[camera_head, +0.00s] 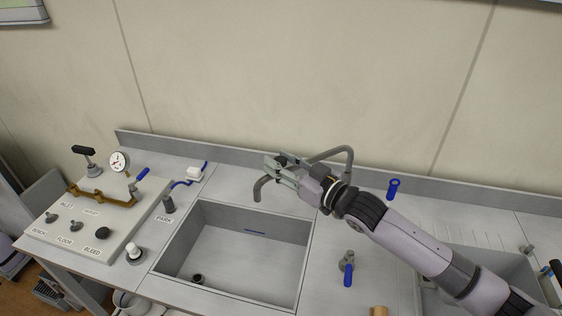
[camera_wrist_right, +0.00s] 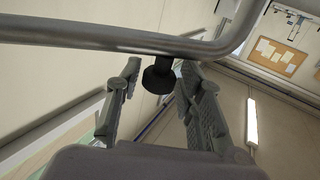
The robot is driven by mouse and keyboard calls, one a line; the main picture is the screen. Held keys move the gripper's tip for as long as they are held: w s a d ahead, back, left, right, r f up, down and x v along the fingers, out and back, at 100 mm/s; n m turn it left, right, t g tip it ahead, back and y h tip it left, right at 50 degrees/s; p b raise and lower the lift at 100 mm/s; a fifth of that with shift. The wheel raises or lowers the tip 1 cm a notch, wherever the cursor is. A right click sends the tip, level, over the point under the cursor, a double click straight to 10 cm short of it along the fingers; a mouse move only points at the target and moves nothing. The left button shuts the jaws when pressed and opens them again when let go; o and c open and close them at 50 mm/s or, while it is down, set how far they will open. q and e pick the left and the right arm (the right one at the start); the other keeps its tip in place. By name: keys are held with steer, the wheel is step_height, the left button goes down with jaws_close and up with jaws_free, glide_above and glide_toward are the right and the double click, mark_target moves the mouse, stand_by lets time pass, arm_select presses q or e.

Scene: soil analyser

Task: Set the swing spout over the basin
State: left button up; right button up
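The swing spout (camera_head: 333,153) is a bent grey metal tube. In the head view it runs left from a bend behind my right arm, and its downturned tip (camera_head: 258,190) shows near the back rim of the grey basin (camera_head: 240,207). I cannot tell its exact height over the rim. My right gripper (camera_head: 275,168) is at the spout near the tip and hides part of the tube. In the right wrist view its two fingers (camera_wrist_right: 158,95) stand apart, with a black knob (camera_wrist_right: 159,76) between them and the tube (camera_wrist_right: 100,34) crossing above. My left gripper is not in view.
A valve board (camera_head: 100,225) with a gauge and several knobs stands left of the basin. A blue-handled valve (camera_head: 348,272) stands right of it. A second sink (camera_head: 455,262) lies partly behind my right arm. A low backsplash (camera_head: 215,154) runs along the wall.

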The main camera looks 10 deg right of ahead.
steer(key=shift+o, duration=0.9)
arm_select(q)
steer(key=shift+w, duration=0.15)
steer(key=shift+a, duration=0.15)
arm_select(e)
steer(key=shift+w, duration=0.1)
steer(key=v, duration=1.2)
